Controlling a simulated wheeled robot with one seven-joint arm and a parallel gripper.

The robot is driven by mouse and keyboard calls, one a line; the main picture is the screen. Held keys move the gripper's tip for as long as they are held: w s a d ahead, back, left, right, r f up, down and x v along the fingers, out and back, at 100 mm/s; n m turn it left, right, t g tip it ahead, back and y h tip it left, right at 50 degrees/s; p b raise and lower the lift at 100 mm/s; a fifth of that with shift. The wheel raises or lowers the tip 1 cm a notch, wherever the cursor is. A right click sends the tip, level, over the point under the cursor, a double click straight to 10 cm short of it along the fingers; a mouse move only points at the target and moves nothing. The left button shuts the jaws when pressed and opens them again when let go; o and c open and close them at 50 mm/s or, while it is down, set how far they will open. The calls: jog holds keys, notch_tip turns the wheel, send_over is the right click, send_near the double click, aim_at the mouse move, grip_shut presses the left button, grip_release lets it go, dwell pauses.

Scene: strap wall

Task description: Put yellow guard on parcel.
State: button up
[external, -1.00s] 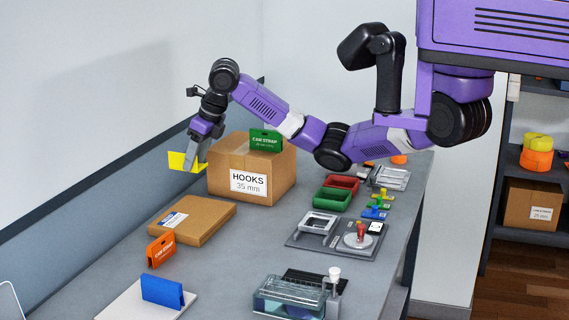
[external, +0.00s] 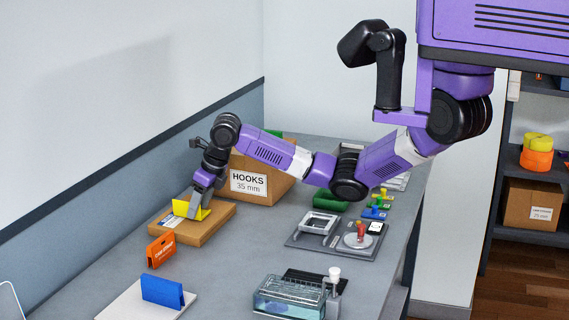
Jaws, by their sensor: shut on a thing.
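The yellow guard (external: 182,208) is a small bent yellow piece, and my gripper (external: 194,207) is shut on it. It is at the back part of the flat brown parcel (external: 195,231), which lies on the bench with a white and blue label (external: 168,221). The guard appears to be at the parcel's top; whether it touches the surface or hovers just above cannot be told. My fingers hide part of the guard.
A tall HOOKS box (external: 262,187) stands right behind the parcel, partly hidden by my arm. An orange guard (external: 160,250) stands in front, and a blue guard (external: 162,292) sits on a white board (external: 128,303). A grey fixture tray (external: 340,240) lies to the right.

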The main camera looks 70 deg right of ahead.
jog(key=o, duration=1.4)
jog(key=shift+f, duration=0.1)
jog(key=v, duration=1.2)
jog(key=shift+r, duration=0.25)
jog(key=shift+f, duration=0.1)
